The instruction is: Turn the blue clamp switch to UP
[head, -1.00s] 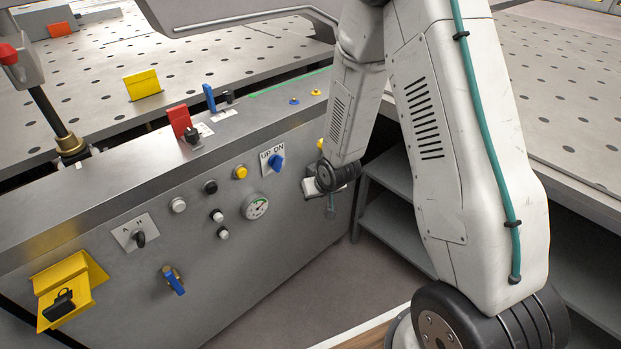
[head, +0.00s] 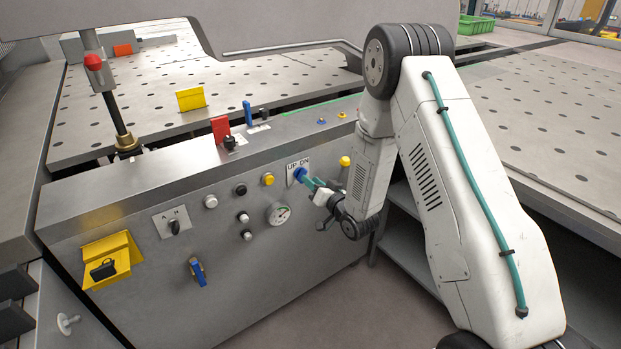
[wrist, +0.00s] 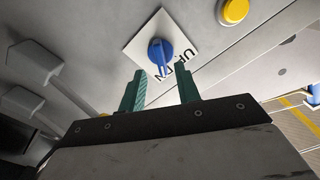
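The blue clamp switch (head: 300,174) is a round knob on a white plate marked UP and DN (head: 292,168), on the front of the grey control panel. It also shows in the wrist view (wrist: 160,55), where the plate appears turned and the knob's ridge runs roughly up and down the picture. My gripper (head: 313,184) is just in front of the switch. In the wrist view its two green fingers (wrist: 160,88) are apart, with nothing between them. I cannot tell if anything touches.
A yellow button (wrist: 233,11) sits beside the plate. A gauge (head: 279,214), a yellow button (head: 268,179) and black and white buttons are to the left. A blue-handled valve (head: 198,272) is lower. Red (head: 220,129) and blue levers (head: 248,113) stand on the top ledge.

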